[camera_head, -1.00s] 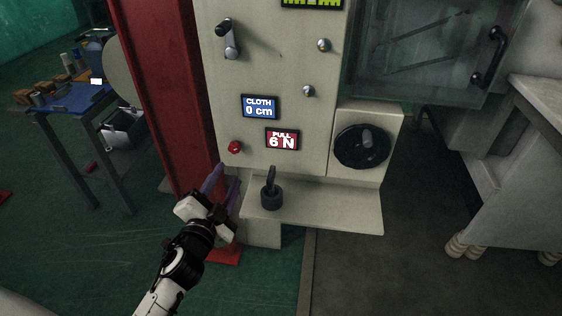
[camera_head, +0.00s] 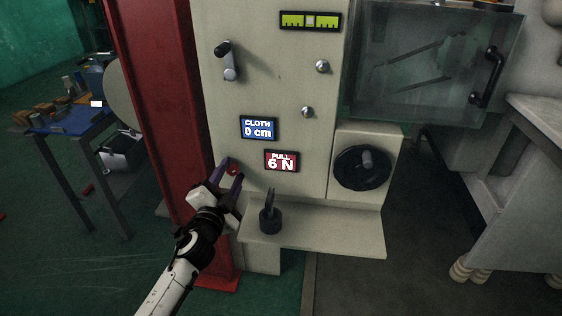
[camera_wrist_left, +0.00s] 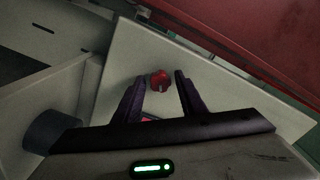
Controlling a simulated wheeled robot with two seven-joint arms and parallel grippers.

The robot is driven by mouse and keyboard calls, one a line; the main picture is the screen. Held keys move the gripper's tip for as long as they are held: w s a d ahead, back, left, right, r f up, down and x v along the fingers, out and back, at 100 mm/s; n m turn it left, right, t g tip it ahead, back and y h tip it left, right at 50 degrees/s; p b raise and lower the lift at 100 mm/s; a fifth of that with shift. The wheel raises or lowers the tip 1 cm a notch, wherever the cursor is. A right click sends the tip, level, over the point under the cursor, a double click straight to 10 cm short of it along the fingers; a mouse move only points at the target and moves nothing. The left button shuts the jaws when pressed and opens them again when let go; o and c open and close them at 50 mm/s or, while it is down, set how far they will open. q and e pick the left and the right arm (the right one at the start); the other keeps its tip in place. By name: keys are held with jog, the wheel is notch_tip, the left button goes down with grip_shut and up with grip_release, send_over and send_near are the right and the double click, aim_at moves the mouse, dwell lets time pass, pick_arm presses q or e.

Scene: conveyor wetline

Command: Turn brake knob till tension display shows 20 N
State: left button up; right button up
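The tension display (camera_head: 281,160), labelled PULL, reads 6 N on the cream machine panel. A small red knob (camera_head: 233,171) is on the panel to its lower left; I take it to be the brake knob. It also shows in the left wrist view (camera_wrist_left: 159,80). My left gripper (camera_head: 231,167) is open, with its two purple fingers pointing at the panel. In the left wrist view the fingers are on either side of the red knob, with gaps on both sides. I cannot tell how deep the knob sits between them. My right gripper is not in view.
A shelf (camera_head: 340,240) juts out below, with a black upright handle (camera_head: 269,215) close to my left gripper. A red column (camera_head: 160,100) stands left. A black handwheel (camera_head: 362,168), a CLOTH display (camera_head: 258,128) reading 0 cm and a crank (camera_head: 228,62) are on the machine.

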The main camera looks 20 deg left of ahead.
pick_arm(q)
jog(key=c, duration=0.7)
jog(key=m, duration=0.3)
jog(key=shift+m+p, duration=0.3)
jog(key=shift+m, duration=0.8)
